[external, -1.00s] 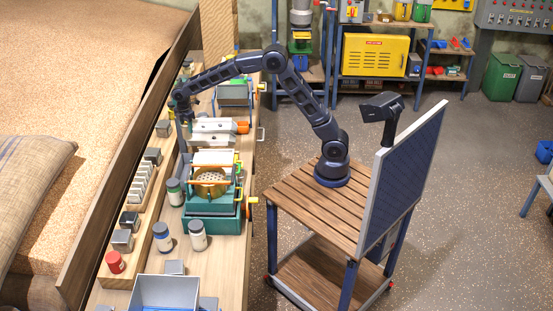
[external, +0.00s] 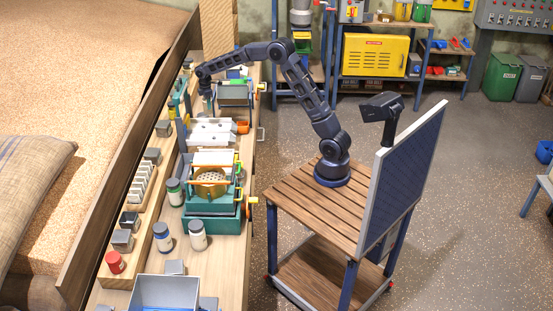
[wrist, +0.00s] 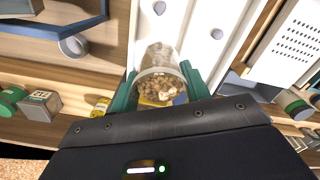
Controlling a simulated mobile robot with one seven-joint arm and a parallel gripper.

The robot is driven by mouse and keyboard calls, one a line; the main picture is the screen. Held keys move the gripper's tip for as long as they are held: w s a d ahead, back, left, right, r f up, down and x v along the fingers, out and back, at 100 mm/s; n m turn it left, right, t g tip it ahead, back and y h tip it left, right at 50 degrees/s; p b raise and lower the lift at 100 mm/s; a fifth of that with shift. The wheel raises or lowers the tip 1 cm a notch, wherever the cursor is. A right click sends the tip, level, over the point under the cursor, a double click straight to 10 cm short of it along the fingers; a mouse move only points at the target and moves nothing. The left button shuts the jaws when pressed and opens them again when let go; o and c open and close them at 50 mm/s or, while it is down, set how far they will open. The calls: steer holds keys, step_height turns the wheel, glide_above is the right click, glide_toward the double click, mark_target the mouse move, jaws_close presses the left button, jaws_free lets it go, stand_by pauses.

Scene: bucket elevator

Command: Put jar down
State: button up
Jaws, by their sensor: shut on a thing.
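The jar (wrist: 160,82) is clear and holds light brown grain or chips. In the wrist view it sits between the two teal fingers of my gripper (wrist: 158,72), which are shut on it. In the external view my gripper (external: 208,104) points down above the far part of the workbench, near the white trays. The jar is too small to make out there. I cannot tell whether its base touches anything.
A white channel tray (wrist: 190,28) lies just beyond the jar. A green machine (external: 212,205) with an orange frame stands nearer on the bench. Several lidded jars (external: 198,236) and small blocks line the bench. A raised wooden board (external: 125,160) borders the left.

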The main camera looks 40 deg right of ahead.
steer(key=w+d+f+n, duration=0.15)
steer(key=w+n, duration=0.25)
steer(key=w, duration=0.5)
steer(key=w+d+n, duration=0.3)
steer(key=w+n, duration=0.1)
steer(key=w, duration=0.5)
step_height(320, 180, down, 19)
steer(key=shift+f, duration=0.15)
steer(key=shift+n, duration=0.3)
steer(key=o, duration=1.1)
steer(key=shift+f, duration=0.15)
steer(key=shift+c, duration=0.2)
